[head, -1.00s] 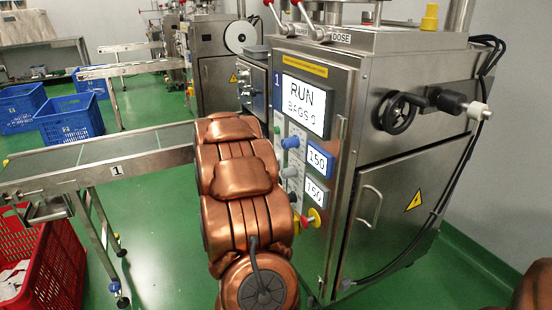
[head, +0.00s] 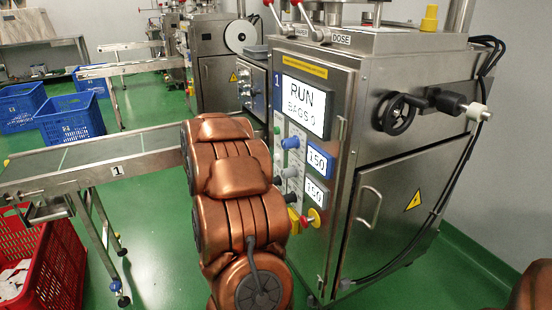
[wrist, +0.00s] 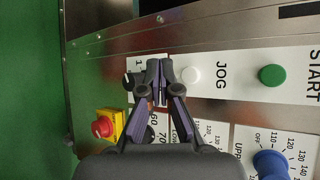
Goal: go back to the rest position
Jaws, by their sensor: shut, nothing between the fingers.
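My gripper (wrist: 160,95) shows in the wrist view with its two fingers together and nothing between them. It is in front of the machine's control panel (wrist: 215,105), over the area between the white JOG button (wrist: 191,75) and a black knob. I cannot tell the exact gap to the panel. In the head view my copper-coloured arm hides the gripper and stands in front of the left part of the packing machine (head: 370,150). The machine's screen (head: 306,104) reads RUN.
The panel carries a green START button (wrist: 272,75), a blue knob (wrist: 270,164) and a red emergency stop (wrist: 103,127) on yellow. A conveyor (head: 115,150) runs left of my arm. A red crate (head: 50,265) with white pieces stands below it. Blue crates (head: 72,117) stand farther back.

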